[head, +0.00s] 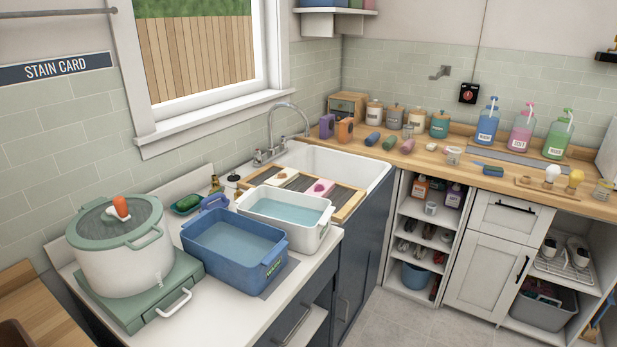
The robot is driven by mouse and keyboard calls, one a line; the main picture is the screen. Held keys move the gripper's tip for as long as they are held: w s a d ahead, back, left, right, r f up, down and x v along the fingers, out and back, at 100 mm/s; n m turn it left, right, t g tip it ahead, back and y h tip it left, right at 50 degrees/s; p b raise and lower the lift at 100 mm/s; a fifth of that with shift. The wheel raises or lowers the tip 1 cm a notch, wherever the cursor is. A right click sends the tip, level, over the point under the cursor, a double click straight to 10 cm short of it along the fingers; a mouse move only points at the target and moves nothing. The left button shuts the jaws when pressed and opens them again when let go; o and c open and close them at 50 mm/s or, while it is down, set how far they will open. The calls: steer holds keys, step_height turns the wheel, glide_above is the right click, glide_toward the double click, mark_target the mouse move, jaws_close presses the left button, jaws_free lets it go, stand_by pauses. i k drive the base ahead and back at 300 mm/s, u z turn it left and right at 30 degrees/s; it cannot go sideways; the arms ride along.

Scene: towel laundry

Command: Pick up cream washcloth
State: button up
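A wooden rack (346,203) lies across the white sink (352,164). I cannot tell for certain which one is the cream washcloth. My gripper is not in view.
A white tub (318,237) and a blue tub (196,254) of water stand before the sink. A lidded pot (113,272) sits on a green stand at left. The faucet (304,122) rises behind the rack. Bottles and jars line the right counter.

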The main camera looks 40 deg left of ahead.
mark_target(283, 179)
steer(key=u, duration=0.1)
steer(key=i, duration=1.4)
steer(key=u, duration=0.65)
steer(key=i, duration=1.35)
steer(key=u, duration=1.85)
steer(key=i, duration=0.8)
steer(key=u, duration=0.7)
